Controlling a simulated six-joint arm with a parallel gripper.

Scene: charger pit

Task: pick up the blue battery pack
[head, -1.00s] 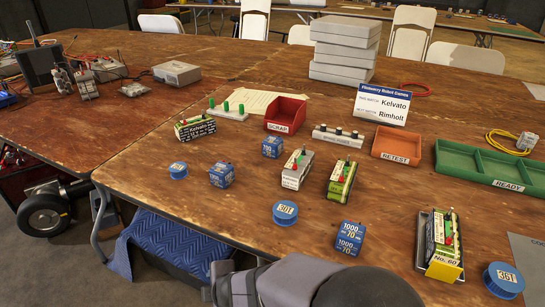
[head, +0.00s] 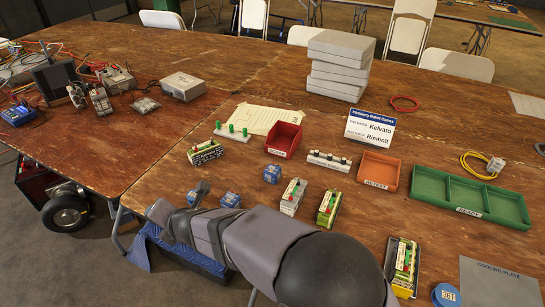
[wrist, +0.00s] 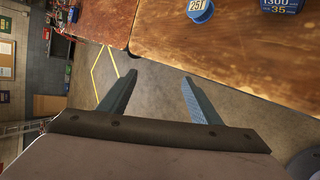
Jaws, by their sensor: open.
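Two blue block-shaped packs stand on the brown table in the head view, a nearer one (head: 230,200) and a farther one (head: 272,173). I cannot tell which one the task means. A blue block labelled 1300 35 (wrist: 281,5) is cut off at the top right of the wrist view. My gripper (wrist: 158,80) is open and empty there, its fingers over floor beyond the table edge and apart from the block. In the head view my arm reaches left along the front edge and hides part of the table, including where another blue block stood.
Green-and-white packs (head: 206,152), a white pack (head: 293,196) and another green pack (head: 329,207) stand nearby.

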